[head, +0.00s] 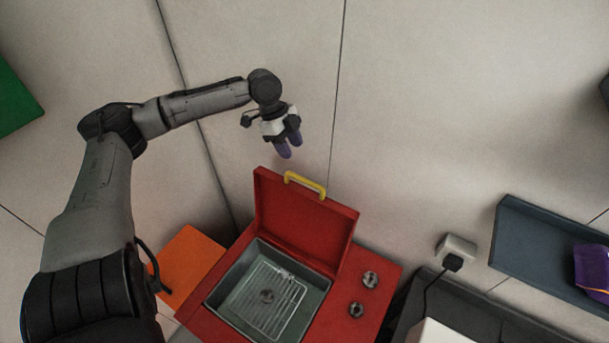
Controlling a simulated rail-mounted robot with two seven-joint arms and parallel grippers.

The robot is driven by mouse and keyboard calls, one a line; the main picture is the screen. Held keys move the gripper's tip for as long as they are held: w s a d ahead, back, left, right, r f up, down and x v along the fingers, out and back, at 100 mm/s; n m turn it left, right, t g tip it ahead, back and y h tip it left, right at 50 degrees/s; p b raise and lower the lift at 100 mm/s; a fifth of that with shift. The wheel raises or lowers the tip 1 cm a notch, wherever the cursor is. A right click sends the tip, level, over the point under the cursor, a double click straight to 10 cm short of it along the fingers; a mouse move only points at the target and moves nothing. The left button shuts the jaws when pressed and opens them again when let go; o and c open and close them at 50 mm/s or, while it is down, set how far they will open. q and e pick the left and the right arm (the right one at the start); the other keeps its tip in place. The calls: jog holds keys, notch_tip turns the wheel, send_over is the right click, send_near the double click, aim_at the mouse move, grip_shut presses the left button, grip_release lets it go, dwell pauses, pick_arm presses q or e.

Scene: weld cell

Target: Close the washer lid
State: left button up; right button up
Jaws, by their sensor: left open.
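The red washer (218,331) stands at the bottom middle of the head view, with an open grey basin (222,294) and a wire rack (268,298) inside. Its red lid (302,222) stands raised at the back of the basin. A yellow handle (305,186) is on the lid's top edge. My left gripper (289,150) is above and slightly left of the handle, apart from it. Its purple-tipped fingers point down, open, with nothing between them. My right gripper is not in view.
Two round knobs (370,279) sit on the washer's right side. An orange panel (190,262) is to its left. A blue-grey shelf (535,246) with a purple item (592,270) is at the right.

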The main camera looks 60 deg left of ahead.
aim_at(305, 179)
pick_arm(q)
jog(key=x, duration=1.1)
jog(key=shift+p, duration=0.4)
jog(key=shift+c, duration=0.3)
grip_shut()
